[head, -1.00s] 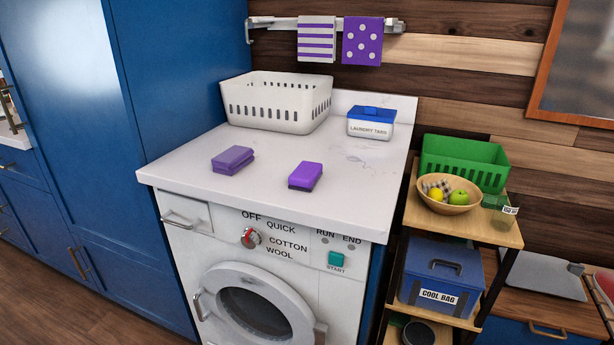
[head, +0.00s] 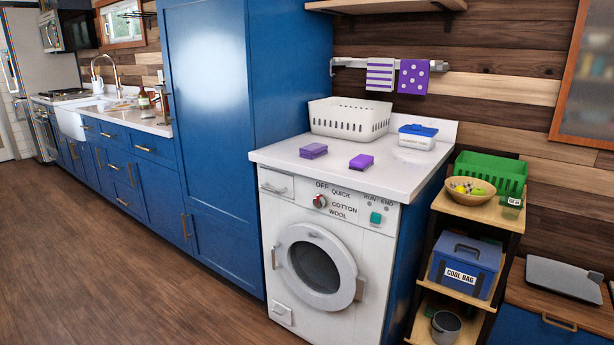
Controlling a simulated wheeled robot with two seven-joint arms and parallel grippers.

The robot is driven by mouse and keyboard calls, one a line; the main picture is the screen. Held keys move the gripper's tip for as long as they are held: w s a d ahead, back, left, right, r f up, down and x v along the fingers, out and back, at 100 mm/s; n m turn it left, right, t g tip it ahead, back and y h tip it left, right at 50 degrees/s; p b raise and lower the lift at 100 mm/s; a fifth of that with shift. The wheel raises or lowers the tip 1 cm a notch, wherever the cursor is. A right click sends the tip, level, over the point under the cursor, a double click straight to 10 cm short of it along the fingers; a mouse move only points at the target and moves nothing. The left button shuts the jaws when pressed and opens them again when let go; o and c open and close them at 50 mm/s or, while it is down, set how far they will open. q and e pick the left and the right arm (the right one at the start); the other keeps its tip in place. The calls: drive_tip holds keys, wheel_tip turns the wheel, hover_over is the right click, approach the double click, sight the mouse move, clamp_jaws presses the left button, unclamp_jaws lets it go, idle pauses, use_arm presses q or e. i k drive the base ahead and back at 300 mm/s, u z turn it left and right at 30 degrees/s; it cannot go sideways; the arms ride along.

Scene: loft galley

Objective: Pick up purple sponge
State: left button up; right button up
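Two purple items lie on the white top of the washing machine (head: 275,157) in the head view. The left one is a purple block (head: 313,151) that looks layered, like a folded cloth. The right one is a purple sponge (head: 361,162) with a dark underside, near the front edge of the top. They lie apart from each other, with bare surface around them. Neither of my grippers is in view.
A white basket (head: 349,120) and a blue-lidded laundry tabs box (head: 417,137) stand behind them. A tall blue cabinet (head: 210,140) borders the machine's left. A shelf rack with a green basket (head: 491,174) and a cool bag (head: 465,264) stands right. Open wooden floor (head: 130,270) lies front left.

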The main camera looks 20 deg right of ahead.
sight(362, 162)
drive_tip(key=z, duration=0.05)
drive_tip(key=i, duration=1.25)
drive_tip(key=z, duration=0.45)
